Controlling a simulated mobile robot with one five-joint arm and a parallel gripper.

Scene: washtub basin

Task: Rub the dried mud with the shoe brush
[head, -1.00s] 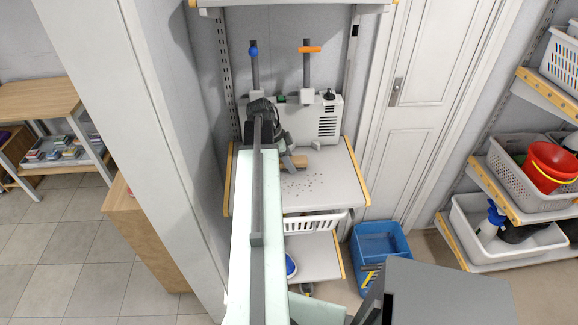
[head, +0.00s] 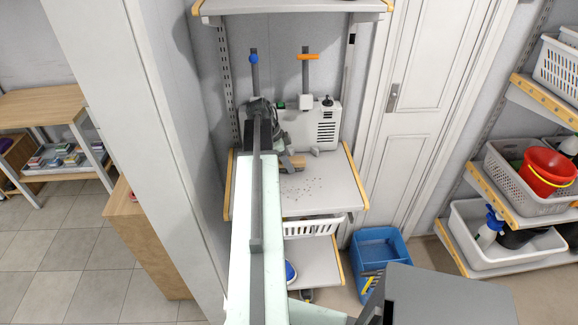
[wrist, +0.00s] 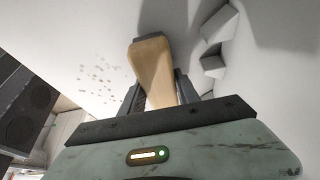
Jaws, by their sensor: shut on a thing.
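My gripper (head: 284,155) is shut on the shoe brush (head: 296,163), a light wooden piece, over the grey worktop (head: 330,195). In the wrist view the brush's tan wood (wrist: 152,62) sticks out between the two dark fingers of my gripper (wrist: 159,88). The dried mud (head: 301,188) is a scatter of small dark specks on the worktop, nearer the front than the brush. The specks also show left of the brush in the wrist view (wrist: 98,76).
A pale machine (head: 325,125) with two posts stands at the back of the worktop. A white basket (head: 312,226) hangs below it. A blue crate (head: 380,247) is on the floor at right. A wall panel (head: 160,130) rises at left. The worktop's right side is clear.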

